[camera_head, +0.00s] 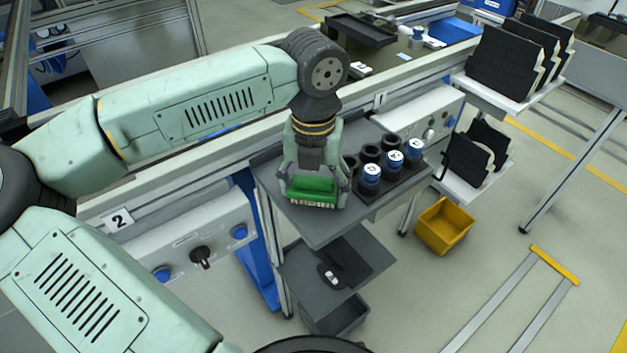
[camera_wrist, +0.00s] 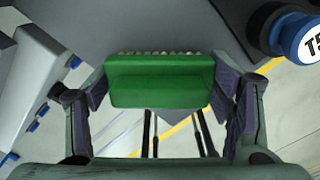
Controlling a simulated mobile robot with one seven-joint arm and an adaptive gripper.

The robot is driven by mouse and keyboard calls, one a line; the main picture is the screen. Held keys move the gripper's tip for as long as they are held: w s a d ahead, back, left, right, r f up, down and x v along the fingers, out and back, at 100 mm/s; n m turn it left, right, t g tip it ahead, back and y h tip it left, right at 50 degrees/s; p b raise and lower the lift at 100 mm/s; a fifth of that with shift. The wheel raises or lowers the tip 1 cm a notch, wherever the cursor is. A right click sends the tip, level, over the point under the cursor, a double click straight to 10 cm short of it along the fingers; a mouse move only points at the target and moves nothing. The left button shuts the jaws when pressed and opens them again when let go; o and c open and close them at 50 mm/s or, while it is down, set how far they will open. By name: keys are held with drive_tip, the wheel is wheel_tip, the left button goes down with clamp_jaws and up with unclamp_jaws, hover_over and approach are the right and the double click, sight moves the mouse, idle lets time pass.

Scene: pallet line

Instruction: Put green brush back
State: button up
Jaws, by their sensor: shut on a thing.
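The green brush (camera_head: 313,191) is held in my gripper (camera_head: 315,185), bristles facing down, over the grey shelf (camera_head: 325,229) in the head view. In the wrist view the green brush (camera_wrist: 160,80) sits between the two fingers of my gripper (camera_wrist: 162,88), with pale bristles along its far edge. I cannot tell whether the bristles touch the shelf.
Right of my gripper a dark holder (camera_head: 388,188) carries several blue-capped containers (camera_head: 371,173). A lower grey shelf (camera_head: 295,262) bears a small dark and white item. A yellow bin (camera_head: 443,226) stands on the floor at right. The conveyor rail runs behind.

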sight(314, 178)
drive_tip(key=shift+f+b, duration=0.35)
drive_tip(key=shift+b, duration=0.05)
drive_tip(key=o, duration=1.2)
drive_tip(key=shift+r, duration=0.1)
drive_tip(key=shift+r+p, duration=0.3)
drive_tip(key=shift+p, duration=0.15)
wheel_tip(314, 178, up, 12)
drive_tip(key=shift+f+b, duration=0.15)
drive_tip(key=shift+b, duration=0.9)
